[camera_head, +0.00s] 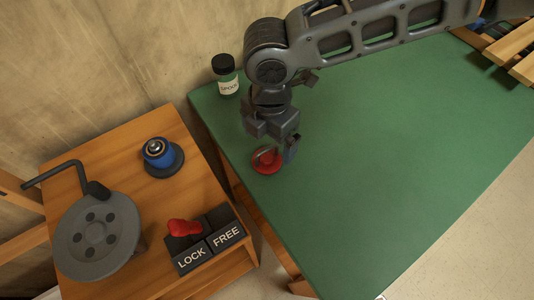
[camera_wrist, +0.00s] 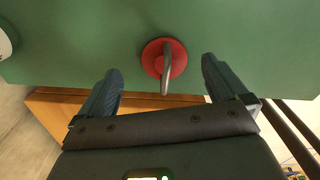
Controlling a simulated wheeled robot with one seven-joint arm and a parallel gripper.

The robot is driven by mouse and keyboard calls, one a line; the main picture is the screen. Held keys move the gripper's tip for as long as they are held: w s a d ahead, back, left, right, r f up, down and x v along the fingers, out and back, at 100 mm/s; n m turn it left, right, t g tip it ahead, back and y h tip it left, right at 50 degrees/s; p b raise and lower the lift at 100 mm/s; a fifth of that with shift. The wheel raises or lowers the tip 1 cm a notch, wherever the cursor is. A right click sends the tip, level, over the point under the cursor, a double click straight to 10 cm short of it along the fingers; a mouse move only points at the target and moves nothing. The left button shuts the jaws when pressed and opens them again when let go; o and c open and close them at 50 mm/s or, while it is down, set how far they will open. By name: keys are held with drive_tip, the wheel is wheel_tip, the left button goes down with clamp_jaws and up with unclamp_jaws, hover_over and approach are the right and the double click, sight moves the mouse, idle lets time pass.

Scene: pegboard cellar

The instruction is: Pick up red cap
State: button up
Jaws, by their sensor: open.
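The red cap (camera_head: 267,161) is a round red disc with a grey metal handle standing up from it. It lies on the green tabletop near the table's left edge. In the wrist view the red cap (camera_wrist: 158,52) is at the top middle, beyond and between my fingertips. My gripper (camera_head: 280,150) points down close over the cap, and one finger hides part of it in the head view. In the wrist view my gripper (camera_wrist: 162,75) is open and empty, with its two fingers apart on either side of the handle.
A jar with a black lid (camera_head: 226,76) stands at the back left of the green table (camera_head: 400,150). A lower wooden stand (camera_head: 130,140) at left bears a grey wheel with a crank, a blue knob and a LOCK/FREE block (camera_head: 207,241). The table's middle is clear.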

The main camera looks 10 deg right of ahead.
sight(269, 155)
drive_tip(key=shift+s+f, duration=0.2)
drive_tip(key=shift+f, duration=0.9)
drive_tip(key=shift+s+f, duration=0.15)
drive_tip(key=shift+f, duration=0.95)
drive_tip(key=c, duration=1.1)
drive_tip(key=shift+r, duration=0.1)
